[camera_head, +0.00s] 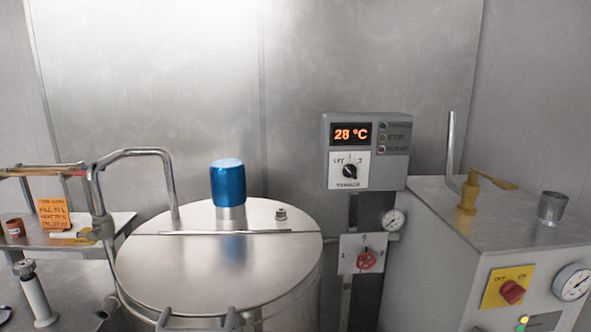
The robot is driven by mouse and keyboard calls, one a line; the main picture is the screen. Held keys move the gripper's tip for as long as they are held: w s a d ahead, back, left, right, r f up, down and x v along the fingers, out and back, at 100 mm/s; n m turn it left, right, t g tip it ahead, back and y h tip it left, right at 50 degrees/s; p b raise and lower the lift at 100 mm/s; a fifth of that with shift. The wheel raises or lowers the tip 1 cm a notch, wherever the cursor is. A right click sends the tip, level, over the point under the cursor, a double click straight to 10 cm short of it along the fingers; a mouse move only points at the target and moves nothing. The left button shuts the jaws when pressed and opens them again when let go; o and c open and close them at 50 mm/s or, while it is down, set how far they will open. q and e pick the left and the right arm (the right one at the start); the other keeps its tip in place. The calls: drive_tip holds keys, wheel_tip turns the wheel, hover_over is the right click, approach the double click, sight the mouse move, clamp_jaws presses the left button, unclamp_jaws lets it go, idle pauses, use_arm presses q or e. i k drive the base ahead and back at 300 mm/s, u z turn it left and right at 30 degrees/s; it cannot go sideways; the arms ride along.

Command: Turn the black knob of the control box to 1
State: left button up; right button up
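The black knob (349,171) sits on a white plate (333,182) under the display. Small marks surround the knob: an off-like label at upper left, a 1 near the top and another mark at upper right. The knob looks tilted towards the upper left, but its exact setting is too small to tell. Neither of my grippers can be made out in the view.
A large steel tank (180,270) with a blue cap (228,184) stands in front, left of the box. A steel cabinet (430,250) with a red switch (512,292) stands right.

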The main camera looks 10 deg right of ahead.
sight(349, 171)
drive_tip(key=z, duration=0.3)
drive_tip(key=i, duration=1.1)
drive_tip(key=z, duration=0.75)
